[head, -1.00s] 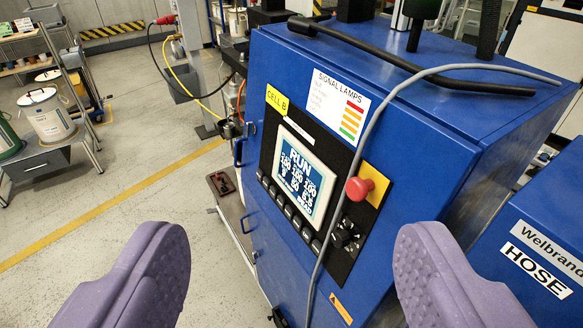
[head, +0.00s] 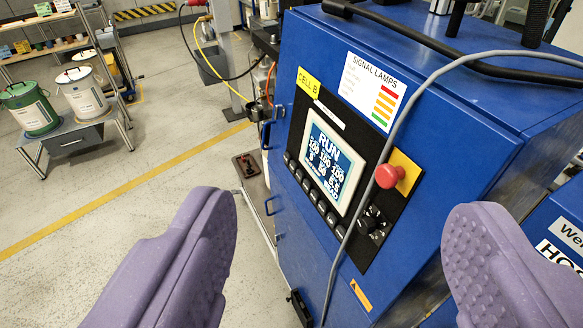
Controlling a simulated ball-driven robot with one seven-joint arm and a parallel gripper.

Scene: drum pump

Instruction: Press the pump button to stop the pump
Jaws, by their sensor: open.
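A blue cabinet (head: 460,150) fills the right half of the view. Its tilted black panel carries a lit screen (head: 332,163) reading RUN, with a row of small dark buttons (head: 318,203) along its lower edge. A red mushroom button (head: 389,175) sits on a yellow plate to the right of the screen. Small dark controls (head: 373,221) are below it. No label reading pump is legible. My gripper (head: 343,212) is open and empty, its purple fingers wide apart on either side of the panel in the picture. Neither finger appears to touch the cabinet.
A grey cable (head: 393,120) hangs down the cabinet front between the screen and the red button. A black hose (head: 440,50) lies on top. A cart with buckets (head: 83,95) stands far left. The floor (head: 100,235) between is clear, crossed by a yellow line.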

